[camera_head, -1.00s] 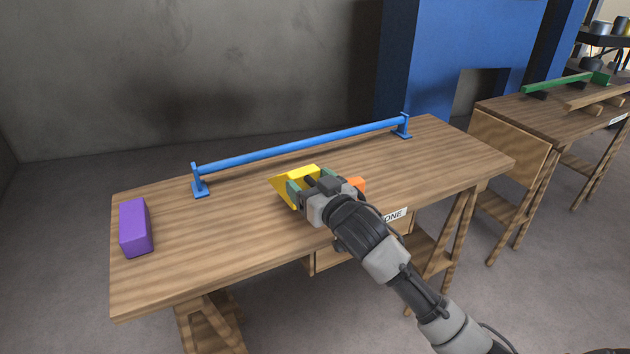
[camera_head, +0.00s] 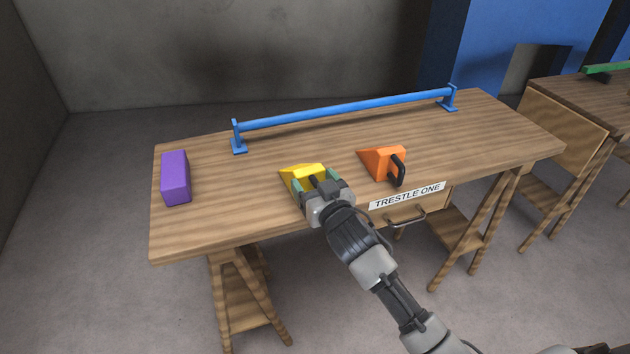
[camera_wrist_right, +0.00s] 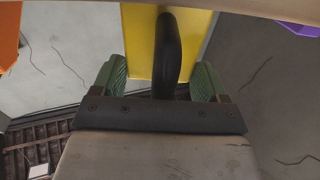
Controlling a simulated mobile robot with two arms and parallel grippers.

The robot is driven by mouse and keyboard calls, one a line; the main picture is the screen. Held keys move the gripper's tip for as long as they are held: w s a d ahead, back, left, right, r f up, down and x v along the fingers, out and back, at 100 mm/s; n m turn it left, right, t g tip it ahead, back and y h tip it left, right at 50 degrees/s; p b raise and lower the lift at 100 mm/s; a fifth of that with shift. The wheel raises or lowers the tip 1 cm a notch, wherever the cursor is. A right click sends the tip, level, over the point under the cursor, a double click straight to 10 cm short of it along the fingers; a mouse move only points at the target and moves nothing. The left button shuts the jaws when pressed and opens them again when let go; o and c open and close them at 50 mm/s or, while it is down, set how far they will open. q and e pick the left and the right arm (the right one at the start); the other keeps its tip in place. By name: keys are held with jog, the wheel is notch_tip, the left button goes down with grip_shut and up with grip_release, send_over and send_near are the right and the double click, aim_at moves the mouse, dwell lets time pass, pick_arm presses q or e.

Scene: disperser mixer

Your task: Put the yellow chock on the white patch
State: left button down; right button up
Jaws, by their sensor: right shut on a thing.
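The yellow chock (camera_head: 301,175) is a wedge with a dark handle, near the front edge of the trestle table (camera_head: 225,215). My right gripper (camera_head: 317,187) is shut on it. In the right wrist view the yellow chock (camera_wrist_right: 148,45) and its black handle lie between the green fingers (camera_wrist_right: 163,85). I cannot tell whether the chock touches the tabletop. I see no white patch on the table; the only white there is the TRESTLE ONE label on its front. My left gripper is not in view.
An orange chock (camera_head: 382,162) with a black handle stands right of my gripper. A purple block (camera_head: 175,178) lies at the left end. A blue rail (camera_head: 345,106) on two posts runs along the back. The tabletop between block and yellow chock is clear.

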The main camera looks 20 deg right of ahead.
jog(key=o, duration=1.3)
jog(key=shift+f, duration=0.1)
jog(key=shift+c, duration=0.2)
jog(key=shift+f+b, duration=0.2)
jog(key=shift+b, duration=0.35)
jog(key=s+d, duration=0.1)
jog(key=s, duration=0.9)
jog(key=shift+s, duration=0.4)
jog(key=shift+f, duration=0.1)
